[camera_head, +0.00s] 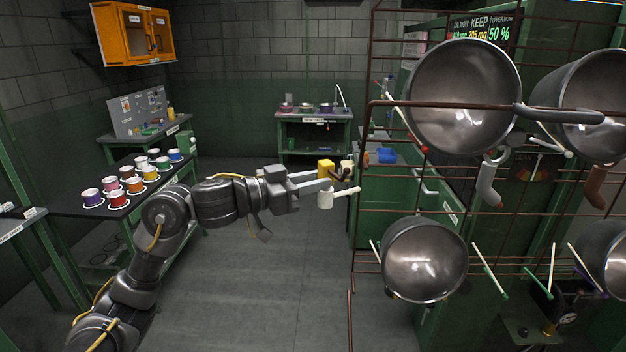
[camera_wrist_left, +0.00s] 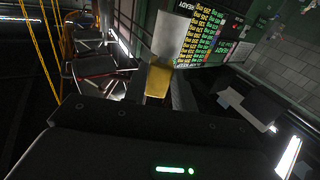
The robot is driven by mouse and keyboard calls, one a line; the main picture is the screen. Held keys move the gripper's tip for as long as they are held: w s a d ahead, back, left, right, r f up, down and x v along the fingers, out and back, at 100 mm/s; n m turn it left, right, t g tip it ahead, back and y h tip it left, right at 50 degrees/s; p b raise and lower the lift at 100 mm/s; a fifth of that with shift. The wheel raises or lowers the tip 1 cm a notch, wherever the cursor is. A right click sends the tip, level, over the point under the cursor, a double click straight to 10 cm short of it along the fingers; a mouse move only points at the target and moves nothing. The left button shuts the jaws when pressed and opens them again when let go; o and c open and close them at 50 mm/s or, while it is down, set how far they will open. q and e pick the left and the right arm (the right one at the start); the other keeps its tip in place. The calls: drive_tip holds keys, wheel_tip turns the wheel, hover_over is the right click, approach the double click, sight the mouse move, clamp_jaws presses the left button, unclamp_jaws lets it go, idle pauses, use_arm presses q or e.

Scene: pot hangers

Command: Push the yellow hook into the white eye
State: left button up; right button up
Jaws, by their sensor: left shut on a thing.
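My left gripper (camera_head: 316,180) reaches in from the left at mid-height in the head view and is shut on a yellow piece, taken to be the yellow hook (camera_head: 325,168). The yellow piece also shows between the fingers in the left wrist view (camera_wrist_left: 158,79). A white cylinder with a pale rod (camera_head: 325,199) shows just below the fingertips; I cannot tell whether it touches them. A smaller whitish piece (camera_head: 347,167) shows just right of the yellow piece. Which white piece is the eye, and whether the hook touches it, I cannot tell. My right gripper is not in view.
A brown wire rack (camera_head: 440,103) stands at the right, with several steel pots, such as the lower one (camera_head: 425,260). A table (camera_head: 135,205) with several colored cups is at the left. A green bench (camera_head: 315,133) stands at the back. The middle floor is clear.

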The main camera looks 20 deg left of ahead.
use_arm(q)
drive_tip(key=shift+f, duration=0.5)
drive_tip(key=o, duration=1.1)
drive_tip(key=b+v, duration=0.4)
drive_tip(key=v, duration=0.6)
drive_tip(key=shift+s+a, duration=0.25)
drive_tip(key=shift+s, duration=0.05)
